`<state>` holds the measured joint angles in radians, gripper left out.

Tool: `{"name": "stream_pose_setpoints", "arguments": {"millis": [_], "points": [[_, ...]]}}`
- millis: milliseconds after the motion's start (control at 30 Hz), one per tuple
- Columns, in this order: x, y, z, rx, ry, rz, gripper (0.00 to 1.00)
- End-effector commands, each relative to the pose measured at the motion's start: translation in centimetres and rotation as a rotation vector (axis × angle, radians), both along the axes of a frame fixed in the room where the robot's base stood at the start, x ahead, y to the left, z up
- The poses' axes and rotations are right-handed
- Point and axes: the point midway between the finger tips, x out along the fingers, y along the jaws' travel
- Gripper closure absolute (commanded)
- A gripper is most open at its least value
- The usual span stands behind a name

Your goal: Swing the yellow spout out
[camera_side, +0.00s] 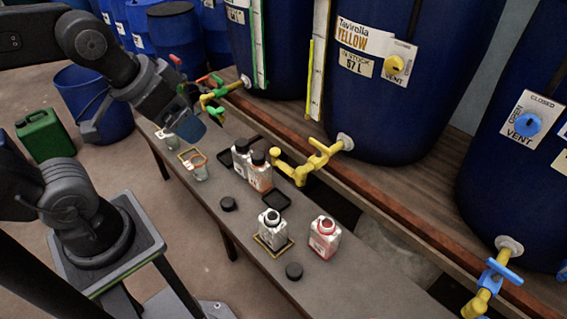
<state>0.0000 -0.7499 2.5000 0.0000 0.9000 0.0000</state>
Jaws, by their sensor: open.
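The blue vat labelled Tavirolla YELLOW (375,90) stands on the wooden shelf. Its yellow tap and spout (290,171) reach out from the vat's lower wall toward the left, over the lower bench. The downturned end of the spout is near the bottles. My gripper (201,119) is open and empty, tilted down, well to the left of the yellow spout and apart from it. It is close to another tap with a green handle (216,98) on the vat to the left; whether they touch, I cannot tell.
White bottles (325,238) (272,230), dark caps (294,271), small trays and beakers (199,171) stand on the grey bench (330,285). A blue-handled tap (492,276) juts out at the right. A green can (45,135) stands on the floor.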

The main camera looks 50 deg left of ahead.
Motion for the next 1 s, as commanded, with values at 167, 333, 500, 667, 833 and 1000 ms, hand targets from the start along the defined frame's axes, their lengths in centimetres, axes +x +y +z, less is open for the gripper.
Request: {"name": "stream_pose_setpoints", "arguments": {"millis": [167,333,500,667,833,1000], "points": [[0.0,0.0,0.0,0.0,0.0,0.0,0.12],[1.4,0.1,0.1,-0.027,0.016,0.054,0.28],[6.2,0.7,-0.4,-0.115,0.062,0.242,0.45],[12.0,1.7,-2.3,-0.214,0.106,0.471,0.47],[17.9,3.1,-6.0,-0.309,0.148,0.719,0.47],[23.1,4.9,-11.6,-0.394,0.186,0.975,0.47]]}}
